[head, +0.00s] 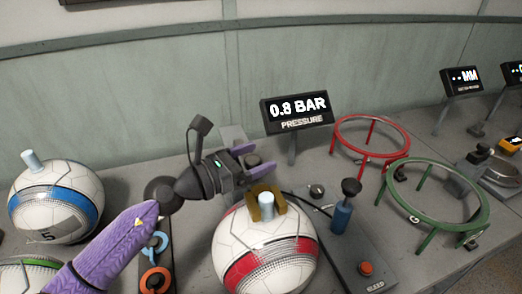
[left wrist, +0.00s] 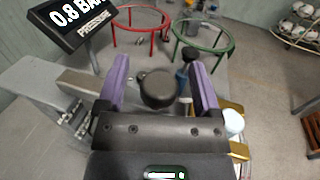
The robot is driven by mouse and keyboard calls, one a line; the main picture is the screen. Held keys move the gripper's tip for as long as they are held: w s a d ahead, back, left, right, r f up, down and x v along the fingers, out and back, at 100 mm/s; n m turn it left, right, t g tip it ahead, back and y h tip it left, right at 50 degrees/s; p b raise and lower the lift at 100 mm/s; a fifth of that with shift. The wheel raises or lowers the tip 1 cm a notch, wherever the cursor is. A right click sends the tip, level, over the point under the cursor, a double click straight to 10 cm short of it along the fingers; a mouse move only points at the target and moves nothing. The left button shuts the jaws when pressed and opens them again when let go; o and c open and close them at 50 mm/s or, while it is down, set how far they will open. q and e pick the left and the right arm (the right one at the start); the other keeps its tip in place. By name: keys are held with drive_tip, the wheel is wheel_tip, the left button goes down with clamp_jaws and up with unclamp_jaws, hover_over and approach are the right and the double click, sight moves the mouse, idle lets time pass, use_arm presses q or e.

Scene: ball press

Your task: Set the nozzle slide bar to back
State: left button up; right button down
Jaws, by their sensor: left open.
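My left gripper (head: 253,160) is open above the bench, behind the red-banded ball. Its two purple fingers (left wrist: 161,85) stand on either side of a round black knob (left wrist: 157,88), apart from it as far as I can tell. A gold bracket (head: 281,202) stands around a pale blue plug on the ball (head: 245,250).
The pressure display (head: 296,109) reads 0.8 BAR behind the gripper. A blue hand pump (head: 342,216) and a red bleed button (head: 366,268) are at right. Red (head: 345,147) and green (head: 389,180) ring stands are farther right. A blue-banded ball (head: 57,200) sits left.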

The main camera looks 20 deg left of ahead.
use_arm(q)
drive_tip(key=shift+w+d, duration=0.5)
drive_tip(key=shift+w, duration=0.05)
clamp_jaws()
